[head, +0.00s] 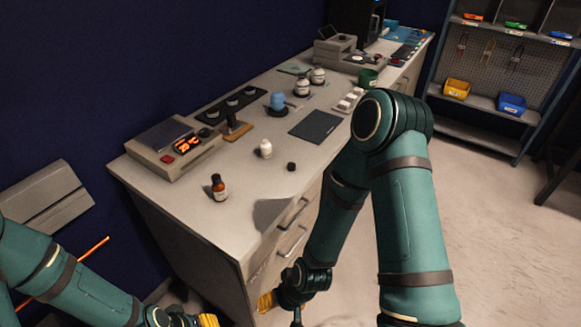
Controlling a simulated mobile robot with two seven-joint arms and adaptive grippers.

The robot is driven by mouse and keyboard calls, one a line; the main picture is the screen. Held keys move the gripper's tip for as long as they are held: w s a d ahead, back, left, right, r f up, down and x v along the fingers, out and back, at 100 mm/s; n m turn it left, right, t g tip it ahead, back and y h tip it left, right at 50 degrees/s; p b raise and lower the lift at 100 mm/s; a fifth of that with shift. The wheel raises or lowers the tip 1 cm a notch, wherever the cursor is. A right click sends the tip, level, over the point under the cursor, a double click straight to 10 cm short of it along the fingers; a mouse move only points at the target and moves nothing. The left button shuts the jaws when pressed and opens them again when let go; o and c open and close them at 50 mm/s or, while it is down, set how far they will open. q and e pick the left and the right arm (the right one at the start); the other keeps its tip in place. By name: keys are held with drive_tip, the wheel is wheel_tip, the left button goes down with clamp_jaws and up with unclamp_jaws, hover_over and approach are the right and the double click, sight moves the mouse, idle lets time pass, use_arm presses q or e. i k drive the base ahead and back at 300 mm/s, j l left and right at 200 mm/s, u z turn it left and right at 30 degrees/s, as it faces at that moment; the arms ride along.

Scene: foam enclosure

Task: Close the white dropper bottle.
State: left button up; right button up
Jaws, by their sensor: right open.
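The white dropper bottle (265,149) stands upright on the grey worktop, with no dark cap visible on its top. A small black cap (291,166) lies on the worktop to its right, apart from it. My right gripper (265,302), with yellow fingertips, is open and empty, low in front of the cabinet's drawers and well away from the bottle. My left gripper (208,320) shows at the bottom edge, partly cut off, so its jaws cannot be judged. It is also far from the bottle.
The worktop around the white bottle is clear.

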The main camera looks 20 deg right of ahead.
sight(265, 146)
drive_tip(key=i+l+u, duration=0.1)
drive_tip(key=l+u, duration=0.2)
drive_tip(key=l, duration=0.2)
drive_tip(key=l+u, duration=0.3)
drive_tip(key=l, duration=0.15)
drive_tip(key=l+u, duration=0.3)
drive_tip(key=l, duration=0.2)
drive_tip(key=l+u, duration=0.3)
drive_tip(key=l, duration=0.2)
drive_tip(key=k+l+u, duration=0.15)
drive_tip(key=l+u, duration=0.2)
drive_tip(key=l, duration=0.15)
drive_tip(key=k+l+u, duration=0.15)
drive_tip(key=l+u, duration=0.15)
drive_tip(key=l, duration=0.15)
drive_tip(key=k+l+u, duration=0.3)
drive_tip(key=i+l, duration=0.1)
